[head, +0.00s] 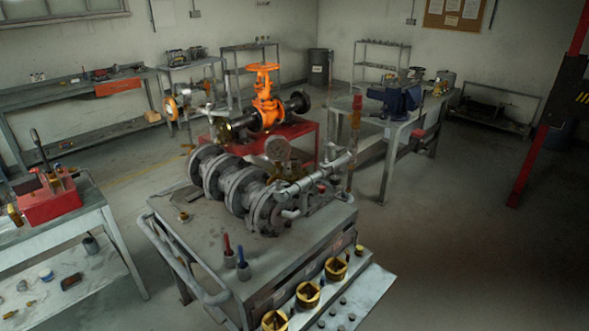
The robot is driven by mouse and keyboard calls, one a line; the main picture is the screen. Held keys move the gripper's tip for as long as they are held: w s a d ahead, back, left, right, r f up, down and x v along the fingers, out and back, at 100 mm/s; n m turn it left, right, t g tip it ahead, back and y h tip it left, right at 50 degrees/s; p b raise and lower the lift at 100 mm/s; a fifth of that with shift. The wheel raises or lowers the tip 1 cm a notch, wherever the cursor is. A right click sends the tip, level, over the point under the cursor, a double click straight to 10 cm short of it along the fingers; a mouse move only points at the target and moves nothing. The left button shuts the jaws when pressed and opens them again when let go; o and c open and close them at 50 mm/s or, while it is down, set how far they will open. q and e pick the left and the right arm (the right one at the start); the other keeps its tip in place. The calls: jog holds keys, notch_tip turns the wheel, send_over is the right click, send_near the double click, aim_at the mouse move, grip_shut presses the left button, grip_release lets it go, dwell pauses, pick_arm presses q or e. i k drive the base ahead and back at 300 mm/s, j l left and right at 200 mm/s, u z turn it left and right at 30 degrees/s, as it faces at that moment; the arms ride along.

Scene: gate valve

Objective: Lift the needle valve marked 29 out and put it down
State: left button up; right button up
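No marking 29 is legible in the head view, so I cannot tell which part is the needle valve. Two small upright grey parts stand on the near part of the metal cart (190,258), one with a red stem (227,246) and one with a blue stem (241,258). Several brass ring-shaped parts (308,294) sit in a row along the cart's front ledge (368,296). A grey flanged pipe assembly (235,186) lies across the cart top. Neither of my grippers is in view.
An orange gate valve (264,100) stands on a red stand (302,134) behind the cart. A bench with a red toolbox (48,200) is at left. A workbench with a blue vise (394,100) is behind right. The floor at right is clear.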

aim_at(286, 164)
jog(key=i+l+u, duration=0.2)
jog(key=i+l, duration=0.2)
jog(key=i+l+u, duration=0.2)
jog(key=i+l, duration=0.15)
jog(key=l, duration=0.3)
